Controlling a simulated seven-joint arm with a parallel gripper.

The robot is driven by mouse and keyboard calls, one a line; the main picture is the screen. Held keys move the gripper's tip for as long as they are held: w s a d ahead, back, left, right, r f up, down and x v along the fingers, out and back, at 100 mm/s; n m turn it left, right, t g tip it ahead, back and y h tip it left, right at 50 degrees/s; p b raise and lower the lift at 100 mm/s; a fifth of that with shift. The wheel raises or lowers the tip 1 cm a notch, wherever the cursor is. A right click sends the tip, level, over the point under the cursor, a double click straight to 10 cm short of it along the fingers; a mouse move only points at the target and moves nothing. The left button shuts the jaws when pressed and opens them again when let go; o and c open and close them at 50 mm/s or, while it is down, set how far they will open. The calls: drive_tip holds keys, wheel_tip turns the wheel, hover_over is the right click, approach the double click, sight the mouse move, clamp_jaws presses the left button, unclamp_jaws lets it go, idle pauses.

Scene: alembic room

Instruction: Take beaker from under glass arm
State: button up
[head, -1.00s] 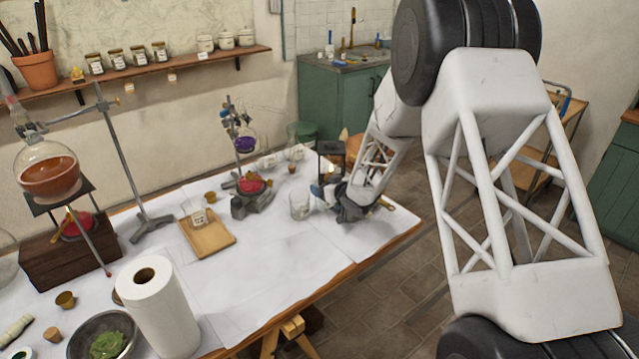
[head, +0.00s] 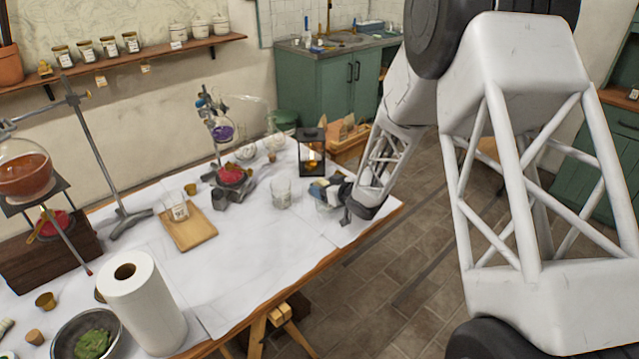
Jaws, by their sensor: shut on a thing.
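A clear glass beaker (head: 281,193) stands upright on the white-covered table, right of the small stand. That stand carries a purple flask (head: 222,131). A thin glass arm (head: 250,98) runs right from the flask and bends down at the back. Another small labelled glass vessel (head: 179,211) stands on a wooden board. My gripper (head: 328,192) is low at the table's right end, right of the clear beaker and apart from it. My wrist partly hides the jaws.
A black lantern (head: 311,152) stands just behind my gripper and a wooden crate (head: 349,142) beyond it. A paper towel roll (head: 140,300) stands at the front left. The table's middle front is clear.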

drive_tip(key=s+d, duration=0.9)
drive_tip(key=shift+s+d, duration=0.25)
drive_tip(key=shift+s, duration=0.05)
idle(0.6)
drive_tip(key=shift+s+d, duration=0.1)
idle(0.7)
drive_tip(key=shift+f, duration=0.45)
idle(0.7)
drive_tip(key=o, duration=1)
drive_tip(key=shift+v, duration=3.9)
drive_tip(key=shift+r, duration=0.15)
